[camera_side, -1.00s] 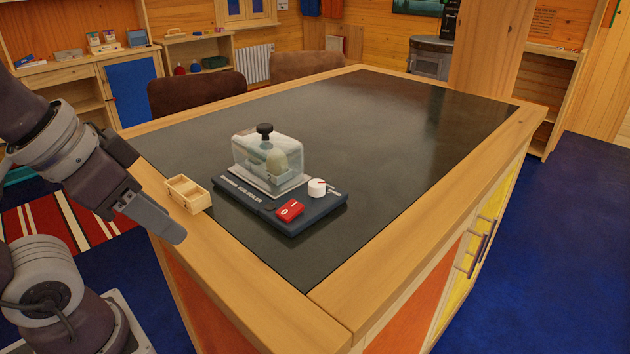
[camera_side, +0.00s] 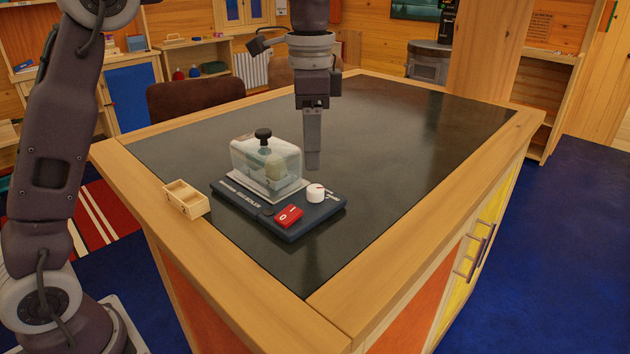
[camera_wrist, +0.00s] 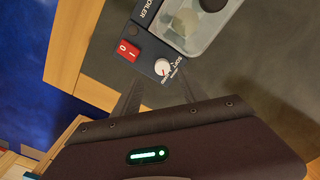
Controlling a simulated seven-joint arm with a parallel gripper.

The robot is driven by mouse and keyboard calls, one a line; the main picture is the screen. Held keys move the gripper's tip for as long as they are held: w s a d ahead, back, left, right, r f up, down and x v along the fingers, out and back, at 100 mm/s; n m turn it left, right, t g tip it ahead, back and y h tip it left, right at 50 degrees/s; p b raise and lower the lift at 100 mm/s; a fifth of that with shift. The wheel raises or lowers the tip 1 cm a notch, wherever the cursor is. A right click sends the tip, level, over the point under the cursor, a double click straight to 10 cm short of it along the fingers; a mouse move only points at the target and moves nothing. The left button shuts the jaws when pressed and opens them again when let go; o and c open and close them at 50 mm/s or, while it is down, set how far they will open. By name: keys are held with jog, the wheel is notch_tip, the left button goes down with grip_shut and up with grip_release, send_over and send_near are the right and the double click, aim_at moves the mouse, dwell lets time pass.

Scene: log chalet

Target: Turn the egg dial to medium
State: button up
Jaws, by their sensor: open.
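The egg boiler's dark base (camera_side: 285,228) sits on the black table top. Its white round dial (camera_side: 316,193) is at the right end of the base, and it also shows in the wrist view (camera_wrist: 162,67) beside small printed labels. Which label its mark points at is too small to tell. A red switch (camera_side: 289,215) marked 0 and I is next to the dial. A clear lid (camera_side: 250,160) with a black knob covers a pale egg. My gripper (camera_side: 312,167) points down, open and empty, above the table by the dial, not touching it. Its fingers show in the wrist view (camera_wrist: 157,92).
A small wooden box (camera_side: 187,199) with compartments stands left of the boiler on the table's wooden border (camera_side: 240,290). The black table top (camera_side: 400,130) behind and right of the boiler is clear. A brown chair back (camera_side: 195,97) stands beyond the far left edge.

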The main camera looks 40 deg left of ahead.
aim_at(315, 188)
jog(key=shift+w+f, duration=0.35)
jog(key=shift+f, duration=0.1)
notch_tip(315, 188, down, 7)
jog(key=shift+r, duration=0.15)
grip_shut()
